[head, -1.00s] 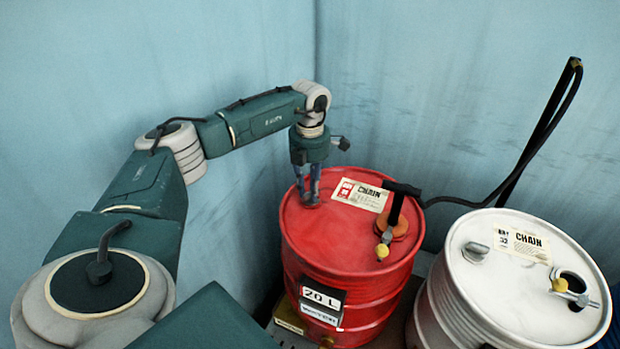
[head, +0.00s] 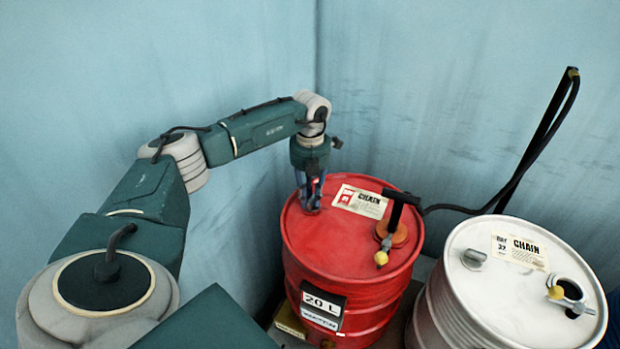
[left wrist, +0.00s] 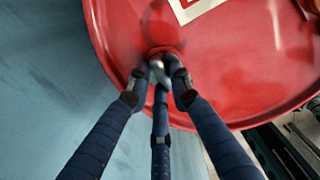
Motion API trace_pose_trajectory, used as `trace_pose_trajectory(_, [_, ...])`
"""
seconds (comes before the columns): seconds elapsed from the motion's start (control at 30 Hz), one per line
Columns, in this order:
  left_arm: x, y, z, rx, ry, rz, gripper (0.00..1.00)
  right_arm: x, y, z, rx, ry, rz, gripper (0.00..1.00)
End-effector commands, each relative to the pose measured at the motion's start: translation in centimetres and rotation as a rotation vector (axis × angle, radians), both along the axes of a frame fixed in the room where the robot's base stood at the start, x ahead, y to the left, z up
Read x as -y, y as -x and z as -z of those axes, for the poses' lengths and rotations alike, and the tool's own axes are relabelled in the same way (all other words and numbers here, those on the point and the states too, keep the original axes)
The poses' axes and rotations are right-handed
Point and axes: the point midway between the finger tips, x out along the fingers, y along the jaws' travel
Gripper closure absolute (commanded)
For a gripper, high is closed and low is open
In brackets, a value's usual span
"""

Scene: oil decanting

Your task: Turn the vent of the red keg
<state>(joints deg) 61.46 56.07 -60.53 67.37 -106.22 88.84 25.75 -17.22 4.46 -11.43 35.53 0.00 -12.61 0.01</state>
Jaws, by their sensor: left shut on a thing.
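The red keg (head: 345,248) stands upright in the middle of the head view, with a "20 L" label on its side and a "CHAIN" label on its lid. My left gripper (head: 310,208) points down onto the left part of the lid. In the left wrist view, the fingers of my left gripper (left wrist: 160,68) are shut around the vent (left wrist: 157,63), a small grey piece close to the lid. The fingers hide most of the vent. The red lid (left wrist: 230,70) fills the upper part of that view. My right gripper is not in view.
A black pump handle with an orange cap (head: 397,236) and a yellow-tipped spout stands on the right of the red lid. A white keg (head: 510,285) with a grey vent (head: 473,258) stands to the right. A black hose (head: 530,150) rises behind. Blue walls close the corner.

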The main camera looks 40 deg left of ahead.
Motion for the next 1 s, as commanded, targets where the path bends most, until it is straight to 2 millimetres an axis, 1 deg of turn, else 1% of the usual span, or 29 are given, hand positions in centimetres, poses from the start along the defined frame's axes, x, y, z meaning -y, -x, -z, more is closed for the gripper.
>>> trace_pose_trajectory(0.03, [-0.1,-0.3,-0.3,0.01,-0.001,-0.006,1.0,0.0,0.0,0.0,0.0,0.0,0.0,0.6])
trace_pose_trajectory(0.33, [-0.2,-0.3,-0.3,0.011,-0.002,-0.007,1.0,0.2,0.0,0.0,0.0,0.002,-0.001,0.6])
trace_pose_trajectory(0.37, [-0.2,-0.3,-0.3,0.011,-0.002,-0.007,0.78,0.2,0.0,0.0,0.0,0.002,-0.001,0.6])
trace_pose_trajectory(0.43, [-0.1,-0.3,-0.3,0.011,-0.002,-0.007,0.64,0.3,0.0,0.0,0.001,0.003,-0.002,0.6])
trace_pose_trajectory(0.47, [-0.1,-0.3,-0.3,0.01,-0.001,-0.006,0.6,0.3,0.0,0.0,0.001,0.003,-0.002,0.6])
trace_pose_trajectory(0.77, [-0.1,-0.1,-0.2,0.005,-0.001,-0.004,0.6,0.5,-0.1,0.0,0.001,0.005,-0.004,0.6])
trace_pose_trajectory(0.87, [0.0,-0.2,-0.9,0.006,0.0,-0.003,0.6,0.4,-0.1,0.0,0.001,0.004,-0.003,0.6])
trace_pose_trajectory(0.97, [-0.1,-0.2,-2.5,0.008,-0.001,-0.003,0.6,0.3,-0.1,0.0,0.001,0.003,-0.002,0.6])
trace_pose_trajectory(1.0, [-0.1,-0.3,-3.3,0.009,0.0,-0.003,0.6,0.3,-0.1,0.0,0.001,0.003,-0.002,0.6])
